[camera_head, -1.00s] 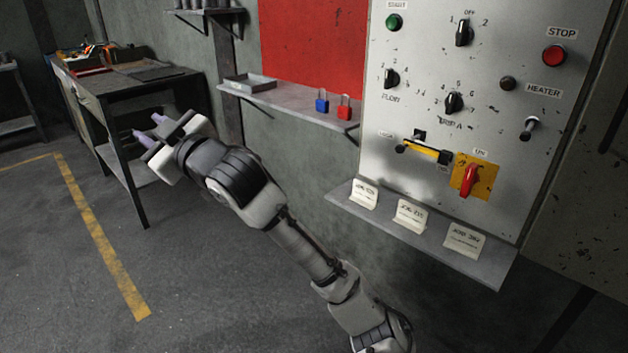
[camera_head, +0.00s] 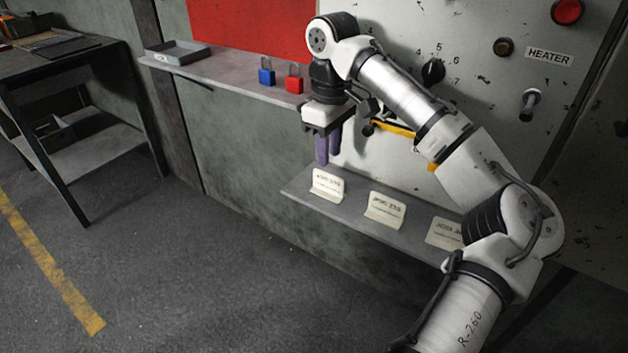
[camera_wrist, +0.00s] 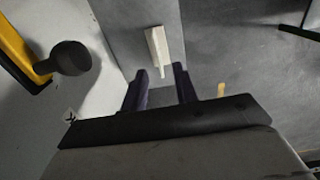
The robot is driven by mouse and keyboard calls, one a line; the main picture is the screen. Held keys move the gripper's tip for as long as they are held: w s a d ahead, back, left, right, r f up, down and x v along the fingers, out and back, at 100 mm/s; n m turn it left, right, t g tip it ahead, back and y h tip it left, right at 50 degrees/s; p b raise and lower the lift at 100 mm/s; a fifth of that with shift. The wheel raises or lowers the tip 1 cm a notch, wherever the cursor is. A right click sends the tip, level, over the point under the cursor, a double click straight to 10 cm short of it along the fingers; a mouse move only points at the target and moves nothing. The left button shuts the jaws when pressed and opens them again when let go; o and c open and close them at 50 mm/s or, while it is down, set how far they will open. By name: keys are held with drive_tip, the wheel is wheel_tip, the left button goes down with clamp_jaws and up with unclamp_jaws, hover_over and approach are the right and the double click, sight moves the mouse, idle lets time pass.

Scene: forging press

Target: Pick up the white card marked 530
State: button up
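Three white cards stand in a row on the small grey shelf below the control panel. The left card (camera_head: 327,186), the middle card (camera_head: 385,210) and the right card (camera_head: 444,233) carry print too small to read surely, so I cannot tell which is marked 530. My gripper (camera_head: 328,161) points down just above the left card, its purple fingers apart and empty. In the wrist view, one card (camera_wrist: 157,46) shows nearly edge-on, just beyond and between the open fingertips (camera_wrist: 161,71). It is not clasped.
The panel (camera_head: 480,90) rises right behind the card shelf (camera_head: 354,216), with a yellow-and-black lever (camera_head: 393,130) close to my gripper. A blue padlock (camera_head: 266,76) and a red padlock (camera_head: 294,84) stand on the upper shelf at left. The floor in front is clear.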

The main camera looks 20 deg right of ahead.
sight(328, 175)
wheel_tip(328, 175, down, 7)
drive_tip(key=shift+w+d, duration=0.1)
idle(0.3)
drive_tip(key=shift+c, duration=0.4)
clamp_jaws()
